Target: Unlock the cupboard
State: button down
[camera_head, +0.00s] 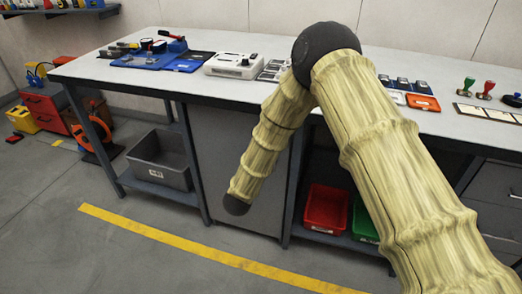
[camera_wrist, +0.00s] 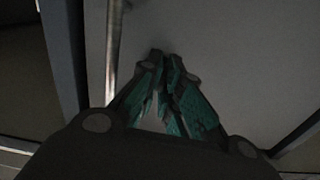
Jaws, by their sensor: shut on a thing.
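The cupboard (camera_head: 218,138) is a plain grey front under the workbench, left of centre in the head view. My arm hangs in front of it and covers its right part. In the wrist view a grey panel (camera_wrist: 235,65) fills the right side, with a bright vertical strip (camera_wrist: 112,45) at its left. My gripper (camera_wrist: 168,58) has green-padded fingers that come together at the tips, close to the panel. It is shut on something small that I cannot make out. I cannot tell whether the tips touch the panel. No lock or key shows clearly. The cupboard looks closed.
The workbench (camera_head: 150,72) carries blue trays, a white device (camera_head: 234,66) and stamps (camera_head: 485,90). A grey bin (camera_head: 160,160) sits on the lower shelf at left, red (camera_head: 326,208) and green (camera_head: 364,222) bins at right. The floor in front is clear, with a yellow line (camera_head: 200,248).

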jog(key=shift+f+n, duration=0.1)
jog(key=shift+n, duration=0.3)
jog(key=c, duration=1.6)
grip_release()
jog(key=shift+s, duration=0.15)
jog(key=v, duration=1.1)
jog(key=shift+s+a, duration=0.15)
jog(key=shift+s, duration=0.2)
